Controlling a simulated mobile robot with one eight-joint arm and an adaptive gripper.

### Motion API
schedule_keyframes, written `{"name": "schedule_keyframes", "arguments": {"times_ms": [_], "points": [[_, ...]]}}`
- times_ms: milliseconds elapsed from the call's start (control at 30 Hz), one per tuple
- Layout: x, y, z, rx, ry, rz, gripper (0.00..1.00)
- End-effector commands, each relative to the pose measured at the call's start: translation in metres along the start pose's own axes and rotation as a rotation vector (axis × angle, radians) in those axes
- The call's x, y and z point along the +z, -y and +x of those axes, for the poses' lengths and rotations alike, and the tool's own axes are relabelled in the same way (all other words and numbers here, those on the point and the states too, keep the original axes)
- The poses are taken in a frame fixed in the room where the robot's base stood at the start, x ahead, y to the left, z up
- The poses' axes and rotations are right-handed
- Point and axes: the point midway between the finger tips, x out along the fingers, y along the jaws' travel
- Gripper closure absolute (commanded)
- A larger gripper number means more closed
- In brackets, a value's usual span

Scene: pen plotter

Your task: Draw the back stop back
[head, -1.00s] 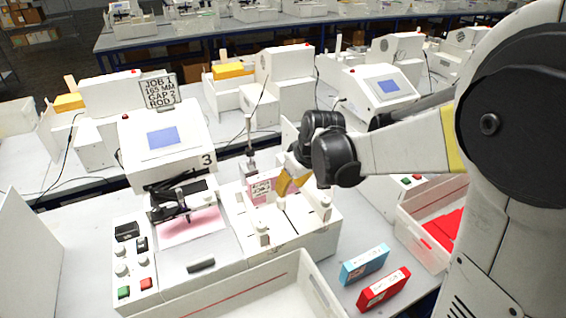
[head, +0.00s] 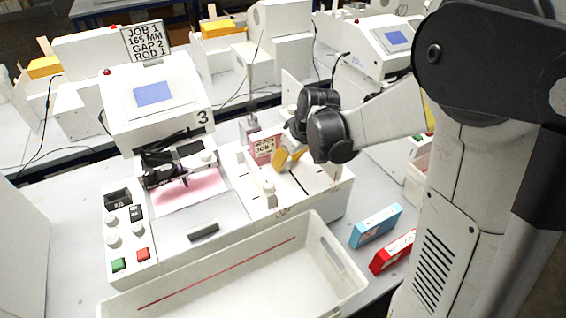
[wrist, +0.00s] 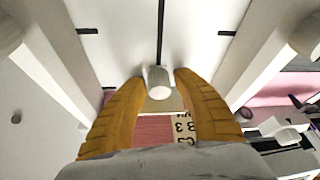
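The plotter marked 3 has a white bed (head: 300,200) to the right of its pink plotting area. In the wrist view, a small white knob (wrist: 158,82) stands in line with a dark slot, between two raised white rails. I take this knob to be the back stop's grip. My gripper (head: 284,162) is low over the bed. In the wrist view, the two yellow fingers of my gripper (wrist: 160,84) flank the knob closely and look shut on it. In the head view, my fingers hide the knob.
An open white bin (head: 335,258) lies in front. Blue (head: 375,226) and red (head: 391,252) boxes lie right.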

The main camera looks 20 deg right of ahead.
Motion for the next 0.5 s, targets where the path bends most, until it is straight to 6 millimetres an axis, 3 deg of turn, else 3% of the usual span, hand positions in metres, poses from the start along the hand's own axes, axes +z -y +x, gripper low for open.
{"name": "schedule_keyframes", "arguments": {"times_ms": [100,133,233,500], "points": [[-0.0005,-0.0001,-0.0011,0.000,0.000,0.000,0.65],[-0.0005,-0.0001,-0.0011,0.000,0.000,0.000,0.69],[-0.0005,-0.0001,-0.0011,0.000,0.000,0.000,0.99],[0.0010,0.0003,-0.0017,0.000,0.000,0.001,1.00]]}}
